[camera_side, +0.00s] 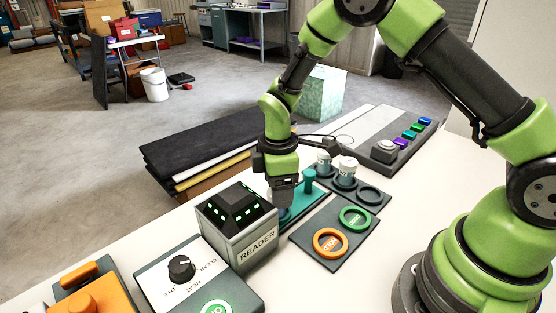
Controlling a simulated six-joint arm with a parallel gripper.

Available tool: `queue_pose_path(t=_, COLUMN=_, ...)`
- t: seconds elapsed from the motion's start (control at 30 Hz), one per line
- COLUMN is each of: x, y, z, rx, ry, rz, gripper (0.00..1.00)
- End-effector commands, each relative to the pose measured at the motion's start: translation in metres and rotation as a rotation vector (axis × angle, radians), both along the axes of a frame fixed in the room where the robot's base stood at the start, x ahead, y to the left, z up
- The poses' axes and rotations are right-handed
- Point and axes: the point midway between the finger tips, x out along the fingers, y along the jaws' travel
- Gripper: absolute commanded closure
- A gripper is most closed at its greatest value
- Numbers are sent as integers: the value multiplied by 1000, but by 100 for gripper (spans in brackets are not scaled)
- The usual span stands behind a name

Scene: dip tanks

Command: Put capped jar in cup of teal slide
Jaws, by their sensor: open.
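The teal slide (298,208) lies on the table behind the reader, with an upright teal post (310,180) on it. My gripper (284,206) points down over the slide's left part, open, and its fingers hide the slide's surface there. The slide's cup is not clearly visible. Two white jars with grey bands stand in a dark rack (376,207) to the right of the slide: one jar (324,161) farther back, another jar (347,167) nearer. I cannot tell whether anything is between my fingers.
The reader box (238,228) stands close to my gripper at the left front. A dark plate (335,247) carries an orange ring and a green ring. A knob panel (183,269) and an orange device (90,293) lie front left. A grey button panel (385,135) lies behind.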

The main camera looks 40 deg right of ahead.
Motion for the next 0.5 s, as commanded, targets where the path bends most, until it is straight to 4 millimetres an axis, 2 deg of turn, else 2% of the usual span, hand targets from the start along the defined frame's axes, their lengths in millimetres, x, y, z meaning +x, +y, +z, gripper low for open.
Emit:
queue_pose_path(t=0.03, x=1, y=0, z=14, rx=2, ry=-7, rz=0, gripper=32)
queue_pose_path(t=0.2, x=1, y=0, z=51, rx=2, ry=-7, rz=0, gripper=32)
queue_pose_path(t=0.33, x=0, y=0, z=70, rx=1, ry=-3, rz=1, gripper=32)
queue_pose_path(t=0.5, x=0, y=0, z=82, rx=1, ry=-1, rz=0, gripper=32)
